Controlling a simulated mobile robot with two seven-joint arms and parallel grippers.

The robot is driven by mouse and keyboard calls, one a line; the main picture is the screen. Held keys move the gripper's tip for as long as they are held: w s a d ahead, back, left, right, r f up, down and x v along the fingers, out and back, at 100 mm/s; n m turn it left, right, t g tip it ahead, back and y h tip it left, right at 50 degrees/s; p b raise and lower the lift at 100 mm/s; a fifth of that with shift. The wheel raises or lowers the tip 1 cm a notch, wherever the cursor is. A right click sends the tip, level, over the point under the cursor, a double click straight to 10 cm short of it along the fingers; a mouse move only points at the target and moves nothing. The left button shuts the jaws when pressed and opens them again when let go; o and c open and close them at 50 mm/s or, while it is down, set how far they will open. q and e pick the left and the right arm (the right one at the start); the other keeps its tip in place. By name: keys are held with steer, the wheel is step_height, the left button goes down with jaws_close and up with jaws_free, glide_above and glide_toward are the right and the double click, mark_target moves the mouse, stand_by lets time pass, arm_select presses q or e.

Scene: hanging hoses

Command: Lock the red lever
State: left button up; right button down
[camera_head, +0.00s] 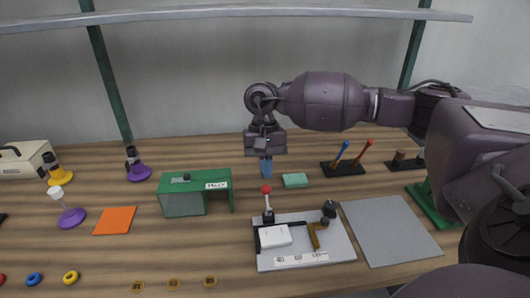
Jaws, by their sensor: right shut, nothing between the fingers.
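A lever with a red ball knob (266,189) stands upright at the back left of a light grey board (335,248). A second red lever, a tilted red stick (361,151), stands beside a blue stick (342,153) on a black base (343,169) further back right. My right arm comes in from the right. My right gripper (266,173) points down, shut and empty, just above and behind the red ball knob in the picture. I cannot tell whether it touches the knob. My left gripper is not in view.
The board also carries a white block (275,236), a brown handle (314,236) and a black knob (329,209). A green box (183,199) stands left, a small green block (295,180) behind. A bare grey plate (390,231) lies right. A shelf (230,13) crosses above.

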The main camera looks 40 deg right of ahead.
mark_target(269, 209)
steer(key=x, duration=0.3)
steer(key=shift+f, duration=0.15)
steer(key=shift+s+a+f, duration=0.1)
steer(key=shift+s+a, duration=0.2)
steer(key=shift+s, duration=0.15)
steer(key=shift+s+a+f, duration=0.15)
steer(key=shift+s+a, duration=0.15)
steer(key=shift+s, duration=0.2)
steer(key=shift+s+a+f, duration=0.3)
steer(key=shift+s, duration=0.2)
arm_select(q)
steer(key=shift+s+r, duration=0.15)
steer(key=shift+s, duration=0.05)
arm_select(e)
steer(key=shift+f, duration=0.1)
steer(key=shift+a+f, duration=0.1)
steer(key=shift+s, duration=0.25)
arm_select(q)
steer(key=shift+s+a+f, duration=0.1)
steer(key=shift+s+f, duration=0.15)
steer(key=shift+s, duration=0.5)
arm_select(e)
steer(key=shift+t, duration=0.3)
